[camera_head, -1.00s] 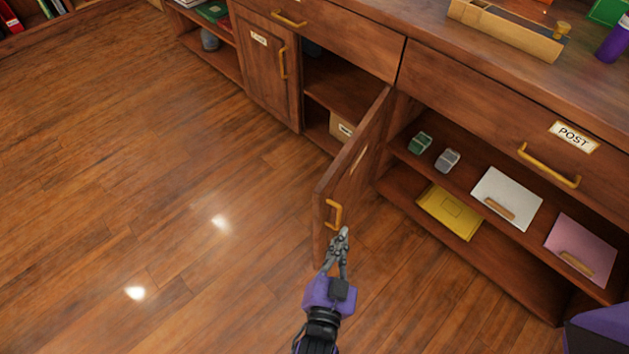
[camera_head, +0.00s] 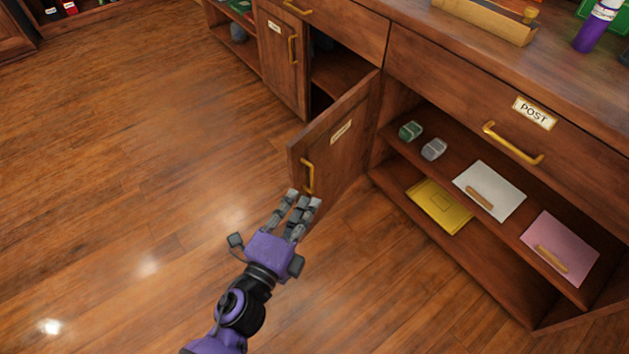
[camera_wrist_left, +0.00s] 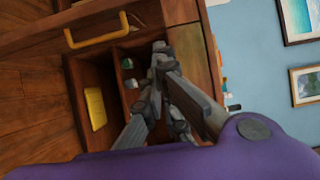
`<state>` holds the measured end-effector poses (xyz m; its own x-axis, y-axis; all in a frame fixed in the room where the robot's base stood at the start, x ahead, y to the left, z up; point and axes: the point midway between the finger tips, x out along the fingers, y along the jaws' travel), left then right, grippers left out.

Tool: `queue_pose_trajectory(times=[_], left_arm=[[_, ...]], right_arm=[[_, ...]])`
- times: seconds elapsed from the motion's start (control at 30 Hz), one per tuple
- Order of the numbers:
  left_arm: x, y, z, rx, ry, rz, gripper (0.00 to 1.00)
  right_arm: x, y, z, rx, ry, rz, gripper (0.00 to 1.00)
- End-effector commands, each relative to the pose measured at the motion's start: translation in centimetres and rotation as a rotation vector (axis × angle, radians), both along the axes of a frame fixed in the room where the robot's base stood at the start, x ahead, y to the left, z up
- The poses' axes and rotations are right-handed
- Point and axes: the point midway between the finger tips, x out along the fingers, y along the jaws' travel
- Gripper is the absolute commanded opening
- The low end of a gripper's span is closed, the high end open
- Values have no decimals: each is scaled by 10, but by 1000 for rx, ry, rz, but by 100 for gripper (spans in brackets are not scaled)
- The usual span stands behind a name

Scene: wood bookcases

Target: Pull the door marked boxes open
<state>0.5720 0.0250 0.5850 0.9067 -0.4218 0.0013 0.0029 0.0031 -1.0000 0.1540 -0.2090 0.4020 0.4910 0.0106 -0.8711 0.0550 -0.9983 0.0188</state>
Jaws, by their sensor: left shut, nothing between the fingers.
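The wooden cabinet door (camera_head: 350,146) stands partly open, swung out from the low cabinet. A small label on its face (camera_head: 341,131) is too small to read. Its gold handle (camera_head: 308,176) is near the free edge. My left gripper (camera_head: 304,200) is just below and in front of that handle, its fingers shut with nothing between them. I cannot tell whether the fingertips touch the door. In the left wrist view the fingers (camera_wrist_left: 165,82) point towards the cabinet; the door is not clearly seen there. My right gripper is not in view.
Right of the door, open shelves hold a yellow envelope (camera_head: 440,205), white (camera_head: 490,190) and pink (camera_head: 558,247) folders and small blocks. The POST drawer's handle (camera_head: 513,145) sticks out above. Another closed door (camera_head: 281,60) is on the left. The floor (camera_head: 140,170) is clear.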

Motion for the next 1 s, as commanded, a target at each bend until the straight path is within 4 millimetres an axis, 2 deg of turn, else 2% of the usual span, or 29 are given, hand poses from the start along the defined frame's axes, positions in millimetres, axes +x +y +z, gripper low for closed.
queue_pose_trajectory(times=[0.17,0.53,0.7,1.0], left_arm=[[21,-10,1,1,-4,-2,0],[91,-43,0,0,-1,-1,0],[105,-21,-1,2,1,0,0],[114,-10,0,-3,1,0,0]], right_arm=[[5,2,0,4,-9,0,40],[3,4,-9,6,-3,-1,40],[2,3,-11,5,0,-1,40],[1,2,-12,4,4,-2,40]])
